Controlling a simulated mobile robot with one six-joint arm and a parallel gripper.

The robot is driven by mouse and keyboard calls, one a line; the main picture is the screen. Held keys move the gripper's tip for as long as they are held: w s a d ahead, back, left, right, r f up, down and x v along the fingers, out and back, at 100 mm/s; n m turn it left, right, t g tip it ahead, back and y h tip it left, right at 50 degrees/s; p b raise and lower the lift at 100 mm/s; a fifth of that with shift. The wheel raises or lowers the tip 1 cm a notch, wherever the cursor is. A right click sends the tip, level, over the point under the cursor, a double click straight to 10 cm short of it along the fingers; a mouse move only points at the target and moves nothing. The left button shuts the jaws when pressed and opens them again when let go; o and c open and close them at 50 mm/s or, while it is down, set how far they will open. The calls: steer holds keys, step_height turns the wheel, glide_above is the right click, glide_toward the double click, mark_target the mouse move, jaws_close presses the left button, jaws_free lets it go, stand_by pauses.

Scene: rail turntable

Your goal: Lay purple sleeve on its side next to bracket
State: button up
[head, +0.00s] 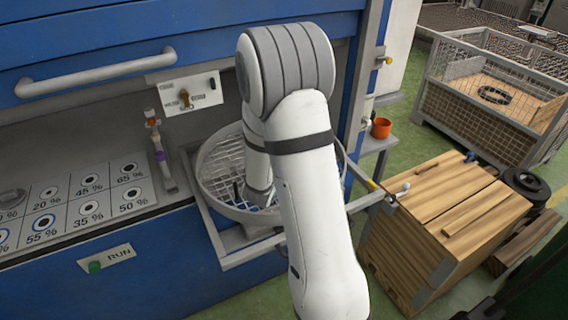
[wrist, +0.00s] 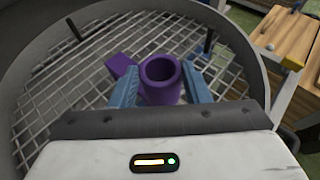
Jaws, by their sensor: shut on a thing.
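The purple sleeve (wrist: 161,88) is a hollow tube in the wrist view, its open end facing the camera. My gripper (wrist: 159,70) is shut on it, with one blue finger on each side. A smaller purple angular piece (wrist: 121,64) lies just left of the sleeve, partly behind the left finger; it may be the bracket, but its full shape is hidden. Both are over the wire mesh of a round grey basket (wrist: 240,50). I cannot tell whether the sleeve touches the mesh. In the head view my arm hides the gripper and both purple pieces.
The round basket (head: 222,205) sits on a frame at the blue cabinet's front. A dark peg (wrist: 75,29) and another (wrist: 209,40) stand inside its rim. A wooden crate (head: 435,262) is to the right. An orange cup (head: 381,128) stands on a small shelf behind.

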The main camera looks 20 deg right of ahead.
steer(key=shift+f, duration=0.25)
steer(key=o, duration=1.2)
steer(key=shift+r, duration=0.1)
steer(key=shift+r+b+v, duration=0.2)
steer(key=shift+b+v, duration=0.75)
steer(key=shift+v, duration=2.15)
steer(key=shift+r+b+v, duration=0.15)
steer(key=shift+b+v, duration=0.8)
steer(key=shift+v, duration=2.15)
